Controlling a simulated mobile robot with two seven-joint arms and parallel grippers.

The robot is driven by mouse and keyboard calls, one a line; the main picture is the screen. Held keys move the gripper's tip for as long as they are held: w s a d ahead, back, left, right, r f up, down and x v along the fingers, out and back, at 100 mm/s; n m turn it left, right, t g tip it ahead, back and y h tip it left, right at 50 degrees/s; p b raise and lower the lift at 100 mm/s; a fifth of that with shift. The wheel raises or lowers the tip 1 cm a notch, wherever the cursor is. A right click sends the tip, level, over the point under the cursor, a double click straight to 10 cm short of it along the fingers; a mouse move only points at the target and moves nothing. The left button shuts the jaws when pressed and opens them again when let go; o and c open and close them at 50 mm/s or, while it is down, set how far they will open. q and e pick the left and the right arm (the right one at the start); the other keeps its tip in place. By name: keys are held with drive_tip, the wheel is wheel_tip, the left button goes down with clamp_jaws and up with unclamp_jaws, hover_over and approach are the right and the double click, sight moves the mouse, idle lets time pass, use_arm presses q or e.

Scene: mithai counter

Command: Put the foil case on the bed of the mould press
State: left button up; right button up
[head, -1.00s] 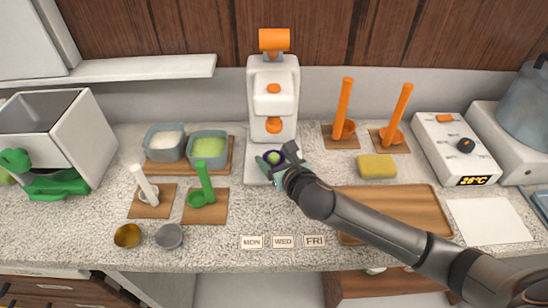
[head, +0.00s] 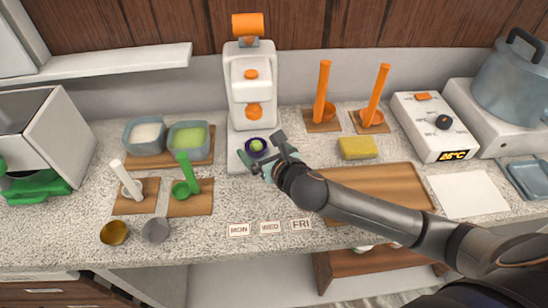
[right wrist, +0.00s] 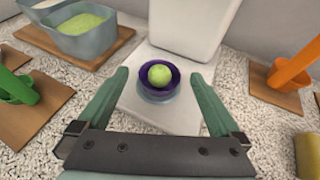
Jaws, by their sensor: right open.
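The foil case (head: 256,152) is a small purple cup with a pale green ball (head: 256,145) in it. It stands upright on a round grey-blue piece (right wrist: 158,97) on the white bed (right wrist: 143,119) of the mould press (head: 250,92), below the orange press head (head: 254,112). My right gripper (head: 262,147) is open. In the right wrist view its two teal fingers (right wrist: 160,76) appear on either side of the case, with gaps on both sides. My left gripper is in neither view.
Orange scoops (head: 322,105) stand right of the press, with a yellow sponge (head: 358,148) and wooden tray (head: 385,180) nearer. Left are tubs (head: 188,140), a green scoop (head: 184,188), and gold (head: 114,232) and silver (head: 156,229) cups.

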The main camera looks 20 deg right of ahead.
drive_tip(key=v, duration=0.9)
